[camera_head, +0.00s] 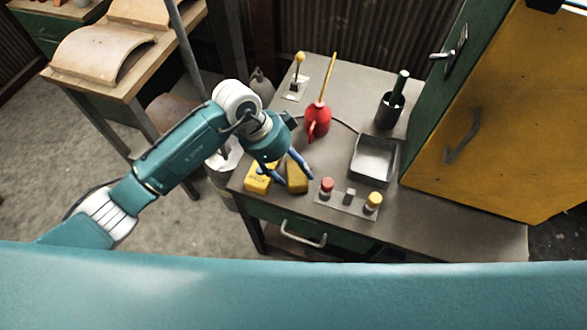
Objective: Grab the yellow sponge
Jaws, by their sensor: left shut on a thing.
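The yellow sponge (296,179), a dull yellow block, is at the front left of the workbench. My left gripper (295,180) reaches down over it from above, with one blue finger on each side, and is shut on it. I cannot tell whether the sponge still touches the bench top. My right gripper is not in view.
A brighter yellow box (257,181) with dark marking stands just left of the sponge. A plate with red and yellow buttons (347,204) lies to the right. Behind are a red oil can (318,120), a metal tray (373,160) and a dark cup (389,112). A yellow cabinet (510,110) bounds the right.

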